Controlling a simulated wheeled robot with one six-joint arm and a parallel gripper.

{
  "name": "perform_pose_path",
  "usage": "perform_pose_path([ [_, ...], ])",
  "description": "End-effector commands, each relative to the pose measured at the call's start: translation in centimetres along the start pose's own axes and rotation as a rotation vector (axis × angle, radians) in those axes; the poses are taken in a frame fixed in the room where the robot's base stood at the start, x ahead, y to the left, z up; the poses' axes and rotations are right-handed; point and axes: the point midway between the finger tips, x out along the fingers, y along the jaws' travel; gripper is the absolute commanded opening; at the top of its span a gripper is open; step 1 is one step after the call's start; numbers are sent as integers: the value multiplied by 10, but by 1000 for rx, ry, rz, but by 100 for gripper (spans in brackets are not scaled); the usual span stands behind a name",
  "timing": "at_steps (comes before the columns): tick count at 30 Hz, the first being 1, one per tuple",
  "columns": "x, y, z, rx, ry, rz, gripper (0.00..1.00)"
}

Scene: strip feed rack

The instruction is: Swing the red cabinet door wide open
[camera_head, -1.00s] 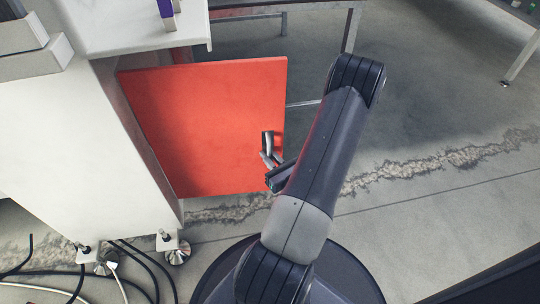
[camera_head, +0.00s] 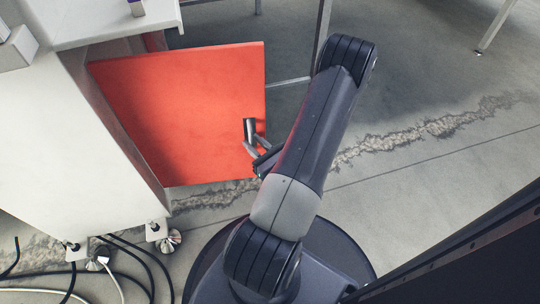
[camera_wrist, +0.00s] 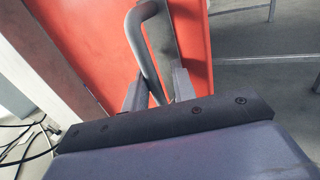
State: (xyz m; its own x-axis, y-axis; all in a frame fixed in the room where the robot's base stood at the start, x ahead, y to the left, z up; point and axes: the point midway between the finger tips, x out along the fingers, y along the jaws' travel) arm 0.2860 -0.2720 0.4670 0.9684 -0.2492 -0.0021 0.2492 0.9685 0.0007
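The red cabinet door (camera_head: 185,110) stands ajar, swung out from the white cabinet (camera_head: 60,140). Its grey bar handle (camera_head: 250,129) is near the door's right edge. In the wrist view the handle (camera_wrist: 147,45) runs down between the two fingers of my gripper (camera_wrist: 160,82). The fingers stand apart, with red door (camera_wrist: 100,45) showing between the handle and the right finger. The left finger looks close to the bar; I cannot tell if it touches. In the head view my gripper (camera_head: 256,147) is at the handle's lower end, partly hidden by my arm.
Black and white cables (camera_head: 105,260) lie on the floor by the cabinet's metal feet (camera_head: 168,240). A table leg (camera_head: 320,35) stands behind the door, another (camera_head: 495,27) at the upper right. The floor right of my arm is mostly clear.

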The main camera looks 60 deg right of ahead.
Motion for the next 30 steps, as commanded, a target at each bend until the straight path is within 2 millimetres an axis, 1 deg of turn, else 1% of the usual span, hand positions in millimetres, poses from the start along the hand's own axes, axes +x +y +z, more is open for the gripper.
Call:
perform_pose_path([
  [1, -8, -5, 1, -2, 0, -18, 17],
  [2, -12, -6, 1, -2, 0, -20, 17],
  [9, -42, -4, 1, -3, 1, -17, 17],
  [15, -64, -3, 1, -2, 0, -13, 17],
  [21, -78, -2, 1, -3, -1, -9, 17],
  [30, -83, -1, 0, -3, -1, -5, 17],
])
